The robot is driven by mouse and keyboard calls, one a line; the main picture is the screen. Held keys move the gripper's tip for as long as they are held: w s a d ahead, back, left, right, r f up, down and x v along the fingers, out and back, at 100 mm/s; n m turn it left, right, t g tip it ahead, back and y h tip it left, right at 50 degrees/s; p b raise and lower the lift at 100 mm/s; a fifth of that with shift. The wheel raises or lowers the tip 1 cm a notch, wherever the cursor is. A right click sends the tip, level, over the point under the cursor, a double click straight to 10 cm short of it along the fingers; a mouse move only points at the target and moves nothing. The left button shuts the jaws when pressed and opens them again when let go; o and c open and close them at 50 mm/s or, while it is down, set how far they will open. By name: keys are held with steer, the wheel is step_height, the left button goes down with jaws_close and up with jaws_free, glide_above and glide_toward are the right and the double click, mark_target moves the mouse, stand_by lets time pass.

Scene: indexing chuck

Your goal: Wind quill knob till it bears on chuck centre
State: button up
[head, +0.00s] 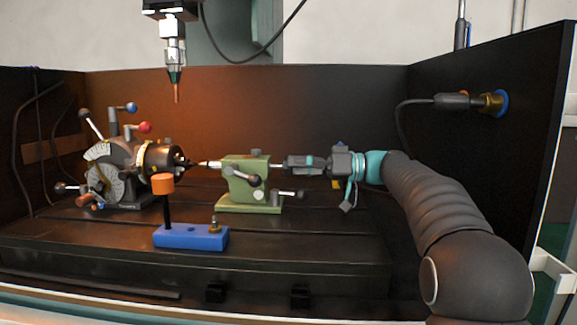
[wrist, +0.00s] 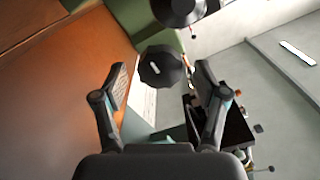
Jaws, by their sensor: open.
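The indexing chuck (head: 158,158) is at the left in the head view, with a dark point at its centre facing right. The green tailstock (head: 246,178) stands to its right. Its quill (head: 214,163) points left, its tip close to the chuck centre; I cannot tell whether they touch. My gripper (head: 291,164) comes in from the right, level with the quill, at the tailstock's right side. In the wrist view my gripper (wrist: 160,69) is open, and the dark faceted quill knob (wrist: 161,68) shows between its fingers, without visible grip. The knob is mostly hidden in the head view.
A blue block (head: 190,237) with an orange-topped post (head: 163,185) stands in front of the chuck. A vertical tool spindle (head: 174,60) hangs above. Dark walls enclose the bed; its front right is clear.

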steer(key=shift+a, duration=1.05)
steer(key=c, duration=1.2)
steer(key=shift+o, duration=0.3)
steer(key=shift+r+m, duration=0.1)
steer(key=shift+m, duration=0.2)
